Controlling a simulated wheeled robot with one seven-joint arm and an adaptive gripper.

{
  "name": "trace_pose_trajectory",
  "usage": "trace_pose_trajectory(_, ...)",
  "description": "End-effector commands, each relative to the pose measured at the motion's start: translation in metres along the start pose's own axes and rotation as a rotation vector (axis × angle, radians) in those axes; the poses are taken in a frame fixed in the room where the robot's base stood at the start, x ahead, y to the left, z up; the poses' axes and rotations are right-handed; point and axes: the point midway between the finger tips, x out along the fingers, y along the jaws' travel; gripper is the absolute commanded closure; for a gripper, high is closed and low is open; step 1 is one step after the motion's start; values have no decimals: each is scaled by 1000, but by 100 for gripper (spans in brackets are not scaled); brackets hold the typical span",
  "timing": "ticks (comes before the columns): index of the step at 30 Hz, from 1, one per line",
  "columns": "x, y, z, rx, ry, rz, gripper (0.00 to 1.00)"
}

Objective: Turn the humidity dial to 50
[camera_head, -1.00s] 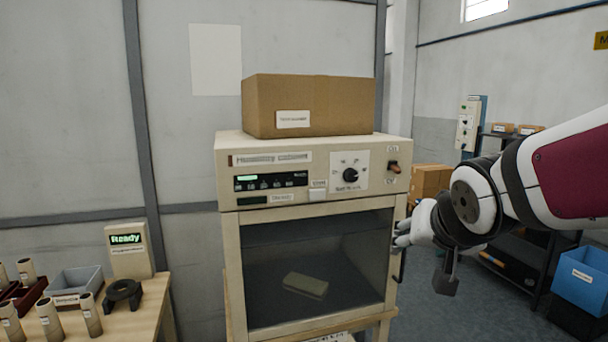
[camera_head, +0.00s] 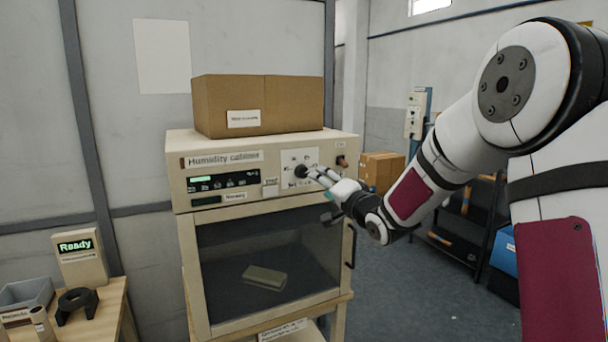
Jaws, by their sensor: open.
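The humidity cabinet (camera_head: 222,160) is a beige box with a dark glass door, and its front panel faces me. The black humidity dial (camera_head: 300,171) sits on a white plate at the panel's right. My gripper (camera_head: 315,174) reaches in from the right, with its fingertips at or just beside the dial. It is open, and I cannot tell whether the fingers touch the dial. The dial's pointer and most scale marks are too small or covered to read.
A cardboard box (camera_head: 290,102) stands on the cabinet. A switch (camera_head: 342,161) is right of the dial, and a door handle (camera_head: 351,248) is below. A block (camera_head: 264,278) lies behind the glass. A small "Ready" unit (camera_head: 80,258) stands on the left table. Shelving is at the right.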

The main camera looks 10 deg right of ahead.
Motion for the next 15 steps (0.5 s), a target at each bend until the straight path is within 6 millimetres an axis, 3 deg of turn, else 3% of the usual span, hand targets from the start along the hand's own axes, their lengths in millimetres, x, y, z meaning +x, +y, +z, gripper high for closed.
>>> trace_pose_trajectory(15, 97, 0, 1, -1, -1, 0, 46)
